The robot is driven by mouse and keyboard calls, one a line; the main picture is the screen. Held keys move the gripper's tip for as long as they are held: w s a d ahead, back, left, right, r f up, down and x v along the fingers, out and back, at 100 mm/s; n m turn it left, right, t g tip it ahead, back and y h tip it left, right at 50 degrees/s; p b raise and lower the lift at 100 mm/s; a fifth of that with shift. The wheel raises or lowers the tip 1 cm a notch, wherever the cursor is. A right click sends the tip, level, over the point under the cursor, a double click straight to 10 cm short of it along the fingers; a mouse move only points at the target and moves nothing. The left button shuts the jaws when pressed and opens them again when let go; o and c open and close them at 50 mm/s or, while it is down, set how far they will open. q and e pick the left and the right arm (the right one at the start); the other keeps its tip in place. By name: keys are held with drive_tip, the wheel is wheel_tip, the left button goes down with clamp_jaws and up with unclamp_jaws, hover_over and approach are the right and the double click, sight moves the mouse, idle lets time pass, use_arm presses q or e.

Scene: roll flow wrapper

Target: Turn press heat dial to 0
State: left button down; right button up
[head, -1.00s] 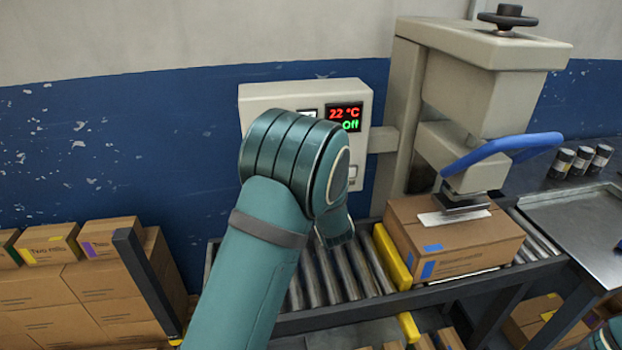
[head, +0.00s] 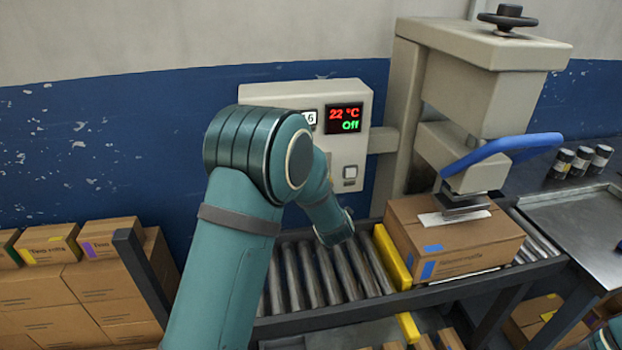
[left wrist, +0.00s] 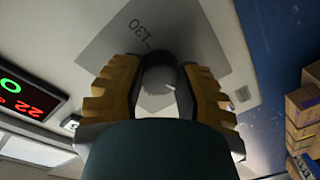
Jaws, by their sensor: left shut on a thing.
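The press heat dial (left wrist: 160,78) is a round grey knob on the pale control box (head: 290,93). In the left wrist view my left gripper (left wrist: 158,88) is shut on it, one yellow-brown finger on each side. In the head view my left arm hides the dial and the gripper. The box's display (head: 344,118) reads 22 °C in red and Off in green. My right gripper is out of view.
Stacked cartons (head: 90,285) stand at left.

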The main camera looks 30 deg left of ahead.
use_arm(q)
drive_tip(key=shift+r, duration=0.1)
drive_tip(key=c, duration=0.5)
unclamp_jaws()
drive_tip(key=shift+w, duration=0.1)
drive_tip(key=shift+c, duration=0.2)
drive_tip(key=v, duration=1.2)
